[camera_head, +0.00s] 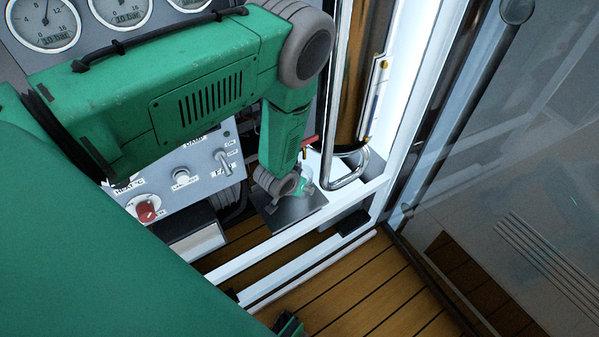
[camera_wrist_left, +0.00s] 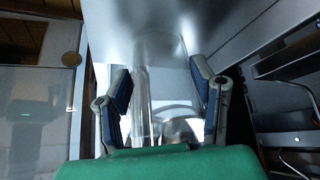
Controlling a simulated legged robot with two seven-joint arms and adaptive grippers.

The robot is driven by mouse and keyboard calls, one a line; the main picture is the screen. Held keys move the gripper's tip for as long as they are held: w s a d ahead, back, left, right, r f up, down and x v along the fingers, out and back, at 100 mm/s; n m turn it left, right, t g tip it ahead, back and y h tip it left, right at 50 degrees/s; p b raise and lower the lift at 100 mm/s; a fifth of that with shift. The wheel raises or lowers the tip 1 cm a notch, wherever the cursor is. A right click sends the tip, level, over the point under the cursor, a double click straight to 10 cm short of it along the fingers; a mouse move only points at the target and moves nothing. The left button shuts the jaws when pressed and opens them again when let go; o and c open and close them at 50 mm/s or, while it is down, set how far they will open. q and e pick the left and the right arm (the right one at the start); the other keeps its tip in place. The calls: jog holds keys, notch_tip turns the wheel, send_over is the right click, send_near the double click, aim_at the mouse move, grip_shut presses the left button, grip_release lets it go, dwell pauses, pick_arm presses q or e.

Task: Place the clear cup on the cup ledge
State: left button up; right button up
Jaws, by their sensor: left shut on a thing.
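My left gripper (camera_wrist_left: 160,88) is shut on the clear cup (camera_wrist_left: 157,70), with one finger on each side of it in the left wrist view. The cup is see-through and its edges are faint. In the head view my left gripper (camera_head: 298,186) is low over a dark grey metal plate (camera_head: 292,211), which looks like the cup ledge. The arm and gripper hide most of the cup there. A pale metal surface (camera_wrist_left: 205,22) lies close beyond the cup in the wrist view. I cannot tell whether cup and ledge touch. My right gripper does not show clearly.
A bent metal pipe (camera_head: 352,170) and a shiny upright cylinder (camera_head: 350,75) stand just right of the gripper. A control panel with a red knob (camera_head: 146,210) is at the left. Glass (camera_head: 510,160) closes off the right side. Wooden floor (camera_head: 370,290) lies below.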

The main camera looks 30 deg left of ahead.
pick_arm(q)
jog(key=shift+d, duration=0.7)
jog(key=o, duration=1.3)
jog(key=shift+c, duration=0.2)
jog(key=shift+a+f, duration=0.15)
jog(key=shift+a, duration=0.35)
jog(key=shift+r, duration=0.3)
jog(key=p+v, duration=0.3)
jog(key=v, duration=0.9)
jog(key=shift+d+p, duration=0.25)
jog(key=shift+p, duration=0.05)
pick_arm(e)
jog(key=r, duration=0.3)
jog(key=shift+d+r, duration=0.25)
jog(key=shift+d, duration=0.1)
